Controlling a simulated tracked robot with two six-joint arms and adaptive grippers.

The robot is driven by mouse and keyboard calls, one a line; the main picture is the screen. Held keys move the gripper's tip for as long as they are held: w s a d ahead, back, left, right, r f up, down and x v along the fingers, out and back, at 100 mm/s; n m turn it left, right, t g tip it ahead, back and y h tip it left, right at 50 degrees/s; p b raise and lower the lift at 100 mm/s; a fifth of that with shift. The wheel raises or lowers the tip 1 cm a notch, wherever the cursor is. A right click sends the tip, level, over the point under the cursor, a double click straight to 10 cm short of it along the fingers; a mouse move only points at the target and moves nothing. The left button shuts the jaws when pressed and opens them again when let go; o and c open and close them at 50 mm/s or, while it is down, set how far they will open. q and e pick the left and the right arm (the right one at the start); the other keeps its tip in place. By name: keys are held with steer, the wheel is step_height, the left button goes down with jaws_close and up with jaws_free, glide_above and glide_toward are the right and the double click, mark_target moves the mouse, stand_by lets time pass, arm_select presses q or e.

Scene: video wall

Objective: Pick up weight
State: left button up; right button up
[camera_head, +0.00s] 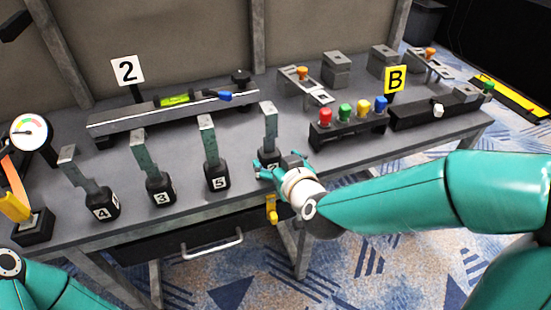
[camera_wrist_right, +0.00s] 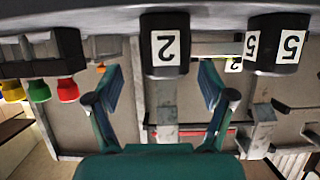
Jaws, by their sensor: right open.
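Several black weights with upright grey-green metal handles stand in a row along the front of the grey table, labelled 4 (camera_head: 102,203), 3 (camera_head: 159,189), 5 (camera_head: 218,175) and 2 (camera_head: 269,125). My right gripper (camera_head: 281,166) is at the weight labelled 2 and hides part of its black body. In the right wrist view, which looks upside down, my right gripper (camera_wrist_right: 160,105) is open, with one finger on each side of the weight 2 (camera_wrist_right: 165,45). I cannot tell whether they touch. The weight 5 (camera_wrist_right: 278,42) is beside it. My left gripper is out of view.
A button box (camera_head: 347,133) with red, green, yellow and blue buttons stands right of my right gripper. Behind the weights lies a long rail (camera_head: 130,123) with a green level. A round gauge (camera_head: 31,132) is at the left. A drawer handle (camera_head: 212,246) sticks out below the table's front edge.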

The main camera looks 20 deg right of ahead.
mark_target(266, 152)
steer(key=shift+a+b+x, duration=0.15)
steer(key=shift+b+x, duration=0.15)
steer(key=shift+x, duration=1.4)
steer(key=shift+a+b+x, duration=0.15)
steer(key=shift+b+x, duration=0.1)
steer(key=shift+x, duration=1.4)
steer(key=shift+s, duration=0.1)
jaws_close()
steer(key=shift+r, duration=0.1)
